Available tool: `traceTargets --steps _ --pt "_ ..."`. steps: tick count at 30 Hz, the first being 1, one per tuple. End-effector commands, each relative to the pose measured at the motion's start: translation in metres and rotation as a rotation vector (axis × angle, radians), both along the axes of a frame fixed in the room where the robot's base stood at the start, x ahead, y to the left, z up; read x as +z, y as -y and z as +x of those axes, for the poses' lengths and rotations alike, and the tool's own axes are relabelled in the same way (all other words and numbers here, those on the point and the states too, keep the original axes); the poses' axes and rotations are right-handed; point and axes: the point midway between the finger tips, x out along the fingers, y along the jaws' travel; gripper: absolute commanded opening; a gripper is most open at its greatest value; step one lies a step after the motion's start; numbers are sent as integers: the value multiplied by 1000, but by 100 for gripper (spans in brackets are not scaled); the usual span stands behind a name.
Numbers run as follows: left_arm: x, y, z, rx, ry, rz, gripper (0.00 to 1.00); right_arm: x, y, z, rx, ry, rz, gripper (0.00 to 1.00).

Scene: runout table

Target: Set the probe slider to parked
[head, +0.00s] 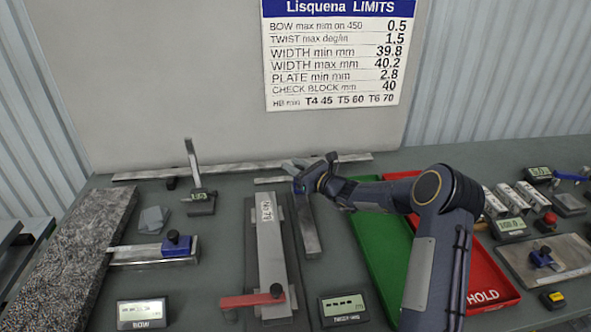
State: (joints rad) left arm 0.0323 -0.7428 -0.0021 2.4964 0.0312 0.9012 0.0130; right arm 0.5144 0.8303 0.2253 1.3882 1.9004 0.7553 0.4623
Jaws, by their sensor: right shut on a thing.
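My right gripper (310,178) reaches in from the right and is shut at the far end of a narrow steel rail (308,235) in the middle of the table. A small blue part (299,187) shows at its fingers; it looks like the slider it holds, but the fingers and arm hide most of it. Another blue slider (177,243) with a dark knob sits on a short steel rail at the left. Which slider is the probe slider cannot be read from any label. My left gripper is not in view.
A labelled steel bar (272,260) lies beside the rail, with a red lever (252,299) across its near end. Small displays stand at the front (142,313) and (343,308) beside the bar. Green (381,240) and red (487,293) trays lie right, partly behind my arm.

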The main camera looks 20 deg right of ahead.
Motion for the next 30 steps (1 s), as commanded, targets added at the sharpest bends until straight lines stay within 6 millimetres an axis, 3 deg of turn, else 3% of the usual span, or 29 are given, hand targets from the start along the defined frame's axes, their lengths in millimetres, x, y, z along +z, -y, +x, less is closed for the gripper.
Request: traceTargets --steps 1,2,7,17,30 --pt "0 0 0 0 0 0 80 3 3 1 -7 4 0 0" --pt "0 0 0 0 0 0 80 3 3 1 -7 4 0 28" --pt "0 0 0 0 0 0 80 3 2 1 -6 4 -1 48" --pt "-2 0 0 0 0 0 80 1 4 -3 -5 3 -1 48" --pt "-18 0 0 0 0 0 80 1 31 -63 -6 4 -2 48"
